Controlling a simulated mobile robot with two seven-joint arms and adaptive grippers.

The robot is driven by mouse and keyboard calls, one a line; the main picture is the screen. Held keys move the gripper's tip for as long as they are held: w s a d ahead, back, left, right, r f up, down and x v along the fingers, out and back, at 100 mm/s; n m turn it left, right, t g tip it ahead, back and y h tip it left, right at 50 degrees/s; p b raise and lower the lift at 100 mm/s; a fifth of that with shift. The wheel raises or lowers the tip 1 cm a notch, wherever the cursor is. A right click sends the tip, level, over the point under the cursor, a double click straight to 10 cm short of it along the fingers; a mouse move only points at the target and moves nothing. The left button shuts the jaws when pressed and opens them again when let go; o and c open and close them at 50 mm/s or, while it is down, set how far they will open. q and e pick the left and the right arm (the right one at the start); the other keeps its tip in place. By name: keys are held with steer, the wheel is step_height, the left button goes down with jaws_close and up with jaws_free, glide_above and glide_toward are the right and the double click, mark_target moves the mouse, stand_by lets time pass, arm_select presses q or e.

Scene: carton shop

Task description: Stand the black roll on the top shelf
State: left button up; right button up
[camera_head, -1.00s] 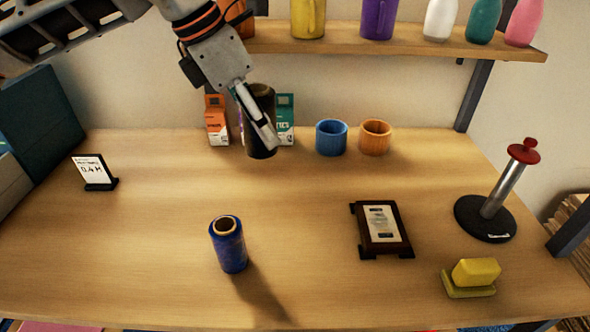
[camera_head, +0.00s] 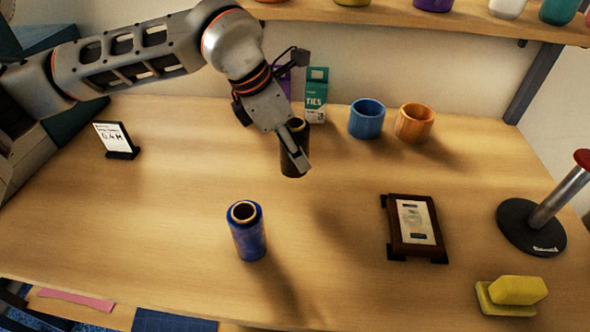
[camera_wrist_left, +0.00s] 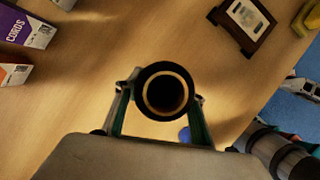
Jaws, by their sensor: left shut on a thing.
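The black roll (camera_head: 292,165) is held roughly upright above the table, in front of the small cartons. The left wrist view looks into its open tan core, ringed by the roll's dark rim (camera_wrist_left: 140,92). My left gripper (camera_head: 300,150) is shut on it near its upper part, with a finger on each side in the wrist view. The wooden shelf (camera_head: 400,15) crosses the top of the head view; its upper part is cut off, and the gripper is below it.
A blue roll (camera_head: 247,235) stands in front on the table (camera_head: 150,220). Blue (camera_head: 366,119) and orange (camera_head: 414,122) cups stand behind right. A framed plaque (camera_head: 415,227), yellow block (camera_head: 516,292) and black-based post (camera_head: 530,228) are right. Bottles and jugs occupy the visible shelf.

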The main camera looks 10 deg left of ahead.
mark_target(294, 171)
arm_select(q)
steer(key=shift+f, duration=3.1)
steer(key=o, duration=1.3)
